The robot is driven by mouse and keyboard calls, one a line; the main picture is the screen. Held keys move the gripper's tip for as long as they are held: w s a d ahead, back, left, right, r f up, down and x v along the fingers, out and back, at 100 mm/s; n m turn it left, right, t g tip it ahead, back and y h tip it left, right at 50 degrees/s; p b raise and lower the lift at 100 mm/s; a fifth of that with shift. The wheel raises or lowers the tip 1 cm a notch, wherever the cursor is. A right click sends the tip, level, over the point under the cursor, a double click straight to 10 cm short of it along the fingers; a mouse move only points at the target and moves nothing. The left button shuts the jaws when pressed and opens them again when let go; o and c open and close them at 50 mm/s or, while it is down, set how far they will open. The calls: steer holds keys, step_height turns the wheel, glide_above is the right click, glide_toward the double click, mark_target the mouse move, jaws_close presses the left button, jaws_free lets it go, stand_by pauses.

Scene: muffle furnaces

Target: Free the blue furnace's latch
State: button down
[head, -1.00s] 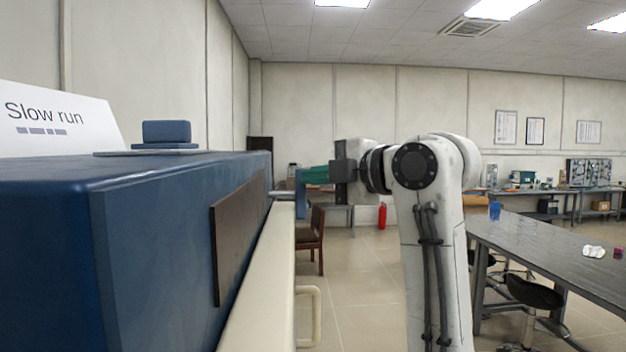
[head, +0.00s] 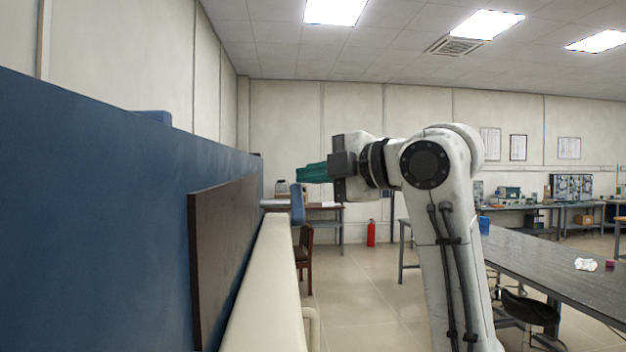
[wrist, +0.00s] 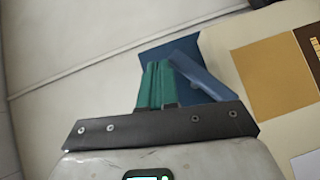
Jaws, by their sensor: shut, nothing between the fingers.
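The blue furnace (head: 110,190) fills the left of the head view, with a dark brown panel (head: 220,250) on its side face. The latch, a blue lever (head: 297,204) on a short grey shaft, stands out past its far end; it also shows in the wrist view (wrist: 203,76). My gripper (head: 300,174) has green fingers that point left, just above and beside the top of the lever. In the wrist view the shut fingers (wrist: 157,66) lie left of the lever, close to it. I cannot tell whether they touch. Nothing is held.
A cream slab (head: 265,290) with a bar handle runs along the furnace's right side. A wooden chair (head: 304,250) and a desk stand beyond. A long grey table (head: 530,265) with a stool is at right.

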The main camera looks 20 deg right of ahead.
steer(key=shift+w+d+f, duration=0.15)
steer(key=shift+w+d, duration=0.1)
steer(key=shift+w, duration=0.35)
stand_by(1.1)
